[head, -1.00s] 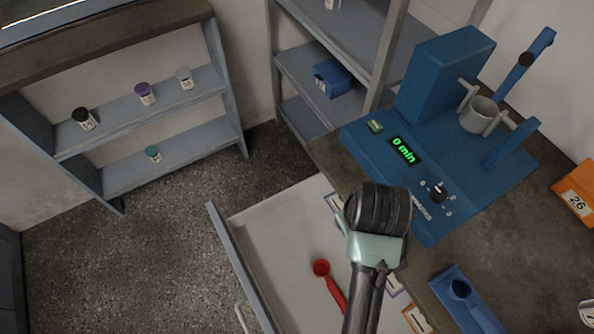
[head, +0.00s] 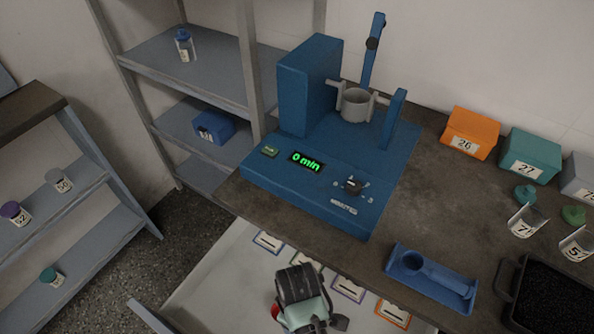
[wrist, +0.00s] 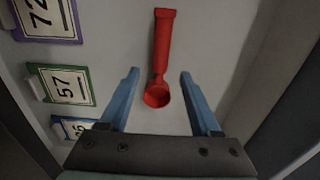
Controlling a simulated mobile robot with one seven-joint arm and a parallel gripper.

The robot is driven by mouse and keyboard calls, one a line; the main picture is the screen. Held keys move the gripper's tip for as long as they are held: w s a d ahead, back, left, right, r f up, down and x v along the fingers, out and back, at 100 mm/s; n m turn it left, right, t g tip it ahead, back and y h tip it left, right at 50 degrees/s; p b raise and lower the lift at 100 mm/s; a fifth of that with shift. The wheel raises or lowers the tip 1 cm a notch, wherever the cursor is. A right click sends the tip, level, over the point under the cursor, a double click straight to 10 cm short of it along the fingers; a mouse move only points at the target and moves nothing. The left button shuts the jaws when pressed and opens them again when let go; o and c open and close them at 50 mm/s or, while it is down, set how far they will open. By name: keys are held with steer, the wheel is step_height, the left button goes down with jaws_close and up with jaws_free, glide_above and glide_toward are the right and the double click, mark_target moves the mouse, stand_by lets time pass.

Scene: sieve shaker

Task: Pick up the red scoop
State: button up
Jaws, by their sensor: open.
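The red scoop (wrist: 163,50) lies in the open pale drawer. In the wrist view its handle points up the picture and its round bowl is nearest my gripper. My gripper (wrist: 160,73) is open, with its two blue fingers on either side of the scoop, apart from it. I cannot tell how far above the drawer floor the fingertips are. In the head view my arm end covers most of the scoop, and only a bit of red (head: 275,311) shows at its left. The fingers are hidden there.
Labelled cards (wrist: 70,85) line the drawer's side. The blue sieve shaker (head: 330,170) stands on the bench behind the drawer, its display reading 0 min. A blue holder (head: 432,278), a black tray (head: 550,300) and numbered boxes (head: 470,133) are to the right.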

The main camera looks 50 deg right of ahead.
step_height(320, 180, down, 4)
steer(key=shift+r+b, duration=0.25)
steer(key=shift+b, duration=0.05)
steer(key=shift+w, duration=0.1)
jaws_close()
